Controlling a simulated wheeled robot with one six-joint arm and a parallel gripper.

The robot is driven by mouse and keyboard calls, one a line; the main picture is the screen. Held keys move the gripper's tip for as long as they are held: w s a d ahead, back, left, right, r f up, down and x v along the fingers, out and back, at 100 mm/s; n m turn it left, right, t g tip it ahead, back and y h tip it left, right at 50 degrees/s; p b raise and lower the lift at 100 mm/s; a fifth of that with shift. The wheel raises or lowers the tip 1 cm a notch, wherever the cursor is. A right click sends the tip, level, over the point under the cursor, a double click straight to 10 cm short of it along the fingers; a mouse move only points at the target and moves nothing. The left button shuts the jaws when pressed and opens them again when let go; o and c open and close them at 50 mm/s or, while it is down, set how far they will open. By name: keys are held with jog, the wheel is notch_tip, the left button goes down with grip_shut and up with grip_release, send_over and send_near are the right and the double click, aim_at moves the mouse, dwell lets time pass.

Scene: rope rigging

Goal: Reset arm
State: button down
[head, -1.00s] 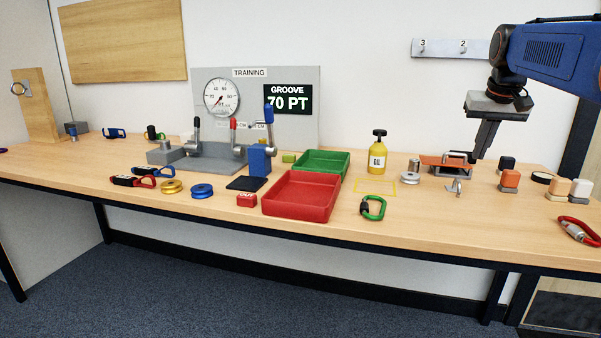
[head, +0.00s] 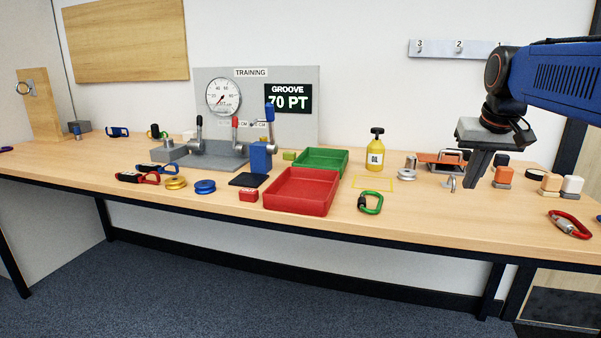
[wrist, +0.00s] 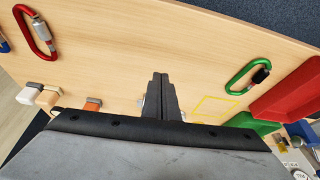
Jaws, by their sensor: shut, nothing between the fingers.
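My gripper (head: 473,185) is shut and empty. It points down above the right part of the table, in front of the orange-topped metal fixture (head: 436,158) and a small silver hook (head: 451,183). In the wrist view my gripper's fingers (wrist: 161,76) lie together over bare wood, and the hook is mostly hidden behind them. The green carabiner (head: 370,202) lies to the left of my gripper. The red carabiner (head: 570,225) lies to its right.
A red tray (head: 300,208) and a green tray (head: 338,158) stand mid-table. A yellow bottle (head: 376,150) stands behind a yellow outlined square (head: 372,182). Several small blocks stand at the right, including an orange one (head: 503,176). The table's front right is mostly clear.

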jog(key=s+a+f+n, duration=0.1)
jog(key=s+a+f, duration=0.4)
jog(key=s+f, duration=0.7)
jog(key=s+a+f+n+y, duration=0.1)
jog(key=s+a+f, duration=0.4)
jog(key=s+f, duration=0.6)
jog(key=shift+s+a+f, duration=0.15)
jog(key=shift+s+f, duration=0.2)
jog(key=shift+s, duration=0.4)
